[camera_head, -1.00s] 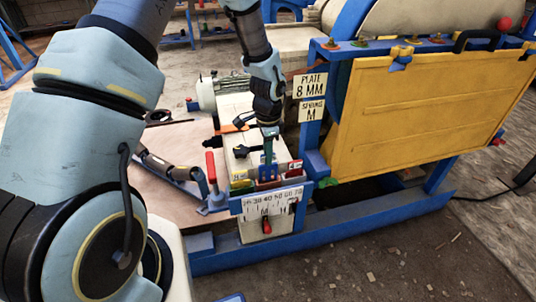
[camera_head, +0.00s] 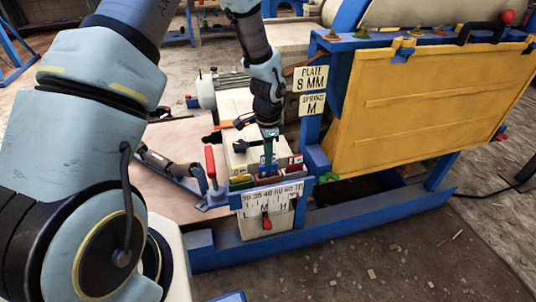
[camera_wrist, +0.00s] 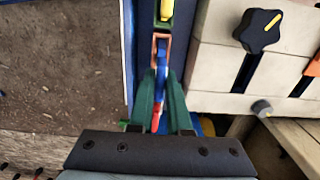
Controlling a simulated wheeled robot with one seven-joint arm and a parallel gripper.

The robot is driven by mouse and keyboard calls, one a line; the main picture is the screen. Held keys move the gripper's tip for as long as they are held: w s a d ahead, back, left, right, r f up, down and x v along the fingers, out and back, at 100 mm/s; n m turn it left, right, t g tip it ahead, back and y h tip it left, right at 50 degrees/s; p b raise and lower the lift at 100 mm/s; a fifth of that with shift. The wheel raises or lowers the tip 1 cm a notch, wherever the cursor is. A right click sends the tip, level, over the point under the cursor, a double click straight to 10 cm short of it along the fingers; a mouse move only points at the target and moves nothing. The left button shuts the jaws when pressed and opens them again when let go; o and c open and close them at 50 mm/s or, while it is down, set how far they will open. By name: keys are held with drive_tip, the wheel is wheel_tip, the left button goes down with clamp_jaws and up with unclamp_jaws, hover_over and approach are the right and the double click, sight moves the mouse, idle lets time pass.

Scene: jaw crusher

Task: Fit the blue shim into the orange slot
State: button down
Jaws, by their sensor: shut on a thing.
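My gripper (camera_wrist: 159,82) has green fingers shut on the blue shim (camera_wrist: 161,72), which shows as a narrow blue strip between them in the wrist view. The orange slot (camera_wrist: 154,45) is a narrow orange-rimmed opening just beyond the fingertips. The shim's far end meets the slot's near end in that view; I cannot tell whether it is inside or how deep. In the head view my gripper (camera_head: 268,150) points down over the small blue rack at the machine's near end, and the fingers hide most of the shim and slot.
A yellow piece (camera_wrist: 167,10) lies in line beyond the slot. A red-handled clamp (camera_head: 210,162) stands left of the rack. A numbered scale plate (camera_head: 266,198) faces front. A black knob (camera_wrist: 259,29) is right of the slot. The large yellow panel (camera_head: 425,100) stands to the right.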

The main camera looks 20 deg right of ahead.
drive_tip(key=shift+f+b, duration=0.85)
drive_tip(key=shift+f, duration=0.45)
drive_tip(key=c, duration=0.8)
unclamp_jaws()
wheel_tip(320, 180, up, 11)
drive_tip(key=shift+f+b, duration=0.1)
drive_tip(key=shift+b, duration=0.7)
drive_tip(key=w+a+r+n, duration=0.1)
drive_tip(key=a+r+n, duration=0.3)
drive_tip(key=a, duration=0.5)
drive_tip(key=w+a+r+n, duration=0.1)
drive_tip(key=a+r+n, duration=0.1)
drive_tip(key=a+n, duration=0.45)
drive_tip(key=s+a+r+n, duration=0.1)
drive_tip(key=s+a+n, duration=0.1)
drive_tip(key=a, duration=0.3)
drive_tip(key=s+a+r+n+t, duration=0.1)
drive_tip(key=s+a+n, duration=0.1)
drive_tip(key=a+n, duration=0.1)
drive_tip(key=s+a+r+n, duration=0.1)
drive_tip(key=s+a+n, duration=0.1)
drive_tip(key=a, duration=0.4)
drive_tip(key=shift+a+r+n+t, duration=0.1)
drive_tip(key=shift+a+n+t, duration=0.25)
drive_tip(key=shift+n, duration=0.1)
